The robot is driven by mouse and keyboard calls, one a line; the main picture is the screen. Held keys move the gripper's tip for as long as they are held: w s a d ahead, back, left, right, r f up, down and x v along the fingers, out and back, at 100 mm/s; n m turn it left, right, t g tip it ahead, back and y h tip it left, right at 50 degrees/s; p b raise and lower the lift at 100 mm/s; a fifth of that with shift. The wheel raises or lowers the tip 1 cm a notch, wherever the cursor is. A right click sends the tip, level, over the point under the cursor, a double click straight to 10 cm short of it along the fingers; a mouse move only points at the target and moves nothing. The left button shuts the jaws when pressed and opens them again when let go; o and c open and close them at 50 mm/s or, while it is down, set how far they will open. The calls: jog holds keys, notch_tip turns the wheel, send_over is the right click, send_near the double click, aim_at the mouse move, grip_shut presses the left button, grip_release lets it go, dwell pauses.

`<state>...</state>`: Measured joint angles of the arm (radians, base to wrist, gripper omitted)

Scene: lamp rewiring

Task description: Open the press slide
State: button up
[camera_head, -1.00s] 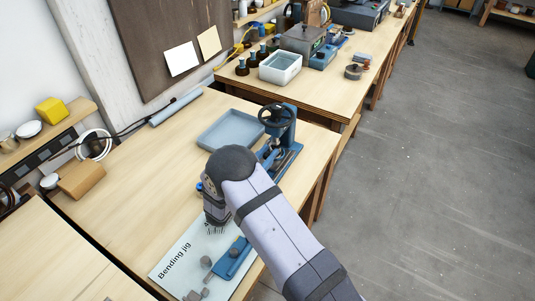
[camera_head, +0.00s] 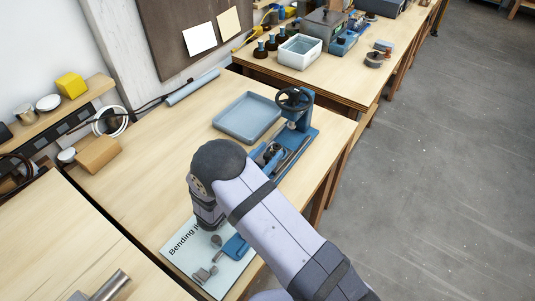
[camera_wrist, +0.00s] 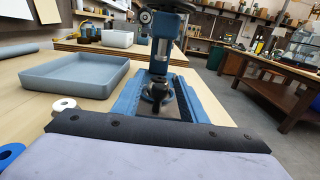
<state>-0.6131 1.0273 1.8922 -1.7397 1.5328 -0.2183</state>
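The blue press (camera_head: 308,108) with its black handwheel stands near the right edge of the bench. Its low bed (camera_head: 291,158) with long rails extends forward, partly behind my arm. In the wrist view the press column (camera_wrist: 160,45) is straight ahead. The blue bed and dark slide rails (camera_wrist: 195,98) run toward me, and a round metal part (camera_wrist: 157,92) sits between them. My gripper (camera_head: 207,222) points down at the far end of my arm, nearer than the press and apart from it, over the bending jig area. Its fingertips are not clear.
A grey-blue tray (camera_head: 247,117) lies left of the press. The bending jig mat (camera_head: 190,262) with small blocks is below my gripper. A cardboard-coloured block (camera_head: 99,154) and a white coil are at left. The middle of the bench is clear.

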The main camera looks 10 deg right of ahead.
jog(key=shift+r, duration=0.15)
jog(key=shift+r+b, duration=0.9)
jog(key=shift+r, duration=3.95)
